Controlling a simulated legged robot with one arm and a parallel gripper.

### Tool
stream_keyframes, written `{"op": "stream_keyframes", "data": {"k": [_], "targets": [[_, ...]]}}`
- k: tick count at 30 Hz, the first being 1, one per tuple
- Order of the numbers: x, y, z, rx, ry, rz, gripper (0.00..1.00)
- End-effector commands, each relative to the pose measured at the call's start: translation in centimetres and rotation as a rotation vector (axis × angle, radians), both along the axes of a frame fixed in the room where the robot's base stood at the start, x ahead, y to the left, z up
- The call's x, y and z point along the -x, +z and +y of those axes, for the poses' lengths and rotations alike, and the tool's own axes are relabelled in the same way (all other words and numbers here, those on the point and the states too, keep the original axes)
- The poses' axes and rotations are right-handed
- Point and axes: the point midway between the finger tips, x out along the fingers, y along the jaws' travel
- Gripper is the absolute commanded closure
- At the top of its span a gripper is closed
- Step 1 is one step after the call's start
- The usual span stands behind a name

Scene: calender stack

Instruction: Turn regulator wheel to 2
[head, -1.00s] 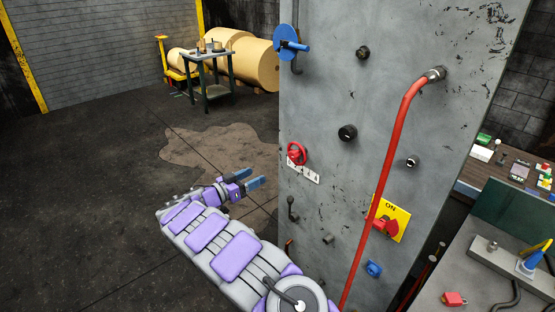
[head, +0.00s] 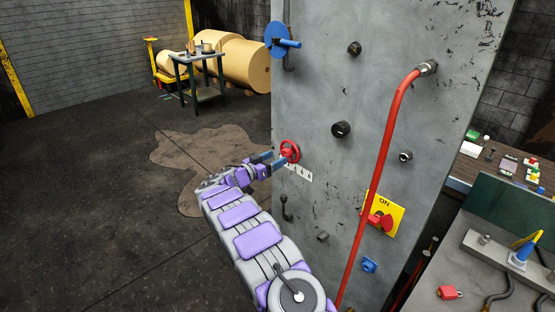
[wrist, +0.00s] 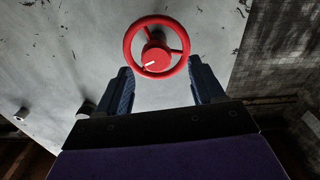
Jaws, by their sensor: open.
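The red regulator wheel (head: 290,151) is mounted on the grey panel, above a white label strip (head: 298,173) whose marks are too small to read. In the wrist view the wheel (wrist: 156,47) shows a round rim, spokes and a red hub with a white pointer mark aimed to the lower left. My gripper (head: 279,160) is open in front of the wheel. In the wrist view its two blue fingers (wrist: 160,90) stand apart, with the wheel between and just beyond their tips. I cannot tell whether a finger touches the rim.
A red pipe (head: 385,165) runs down the panel (head: 330,80) on the right. A blue valve handle (head: 280,41), black knobs (head: 341,130) and a red switch on a yellow plate (head: 382,215) share the panel. The floor at left is open.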

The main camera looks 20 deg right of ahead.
Motion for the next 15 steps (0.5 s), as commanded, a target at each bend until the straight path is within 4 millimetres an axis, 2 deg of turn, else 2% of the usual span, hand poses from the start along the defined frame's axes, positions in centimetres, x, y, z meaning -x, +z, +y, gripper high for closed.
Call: {"op": "stream_keyframes", "data": {"k": [3, 5, 15], "targets": [[-0.4, -0.1, -1.6, -0.004, -0.003, -0.002, 0.32], [-0.6, -0.2, -2.0, -0.003, -0.002, 0.000, 0.32], [-0.7, 0.0, -1.9, 0.004, -0.001, 0.002, 0.32]]}}
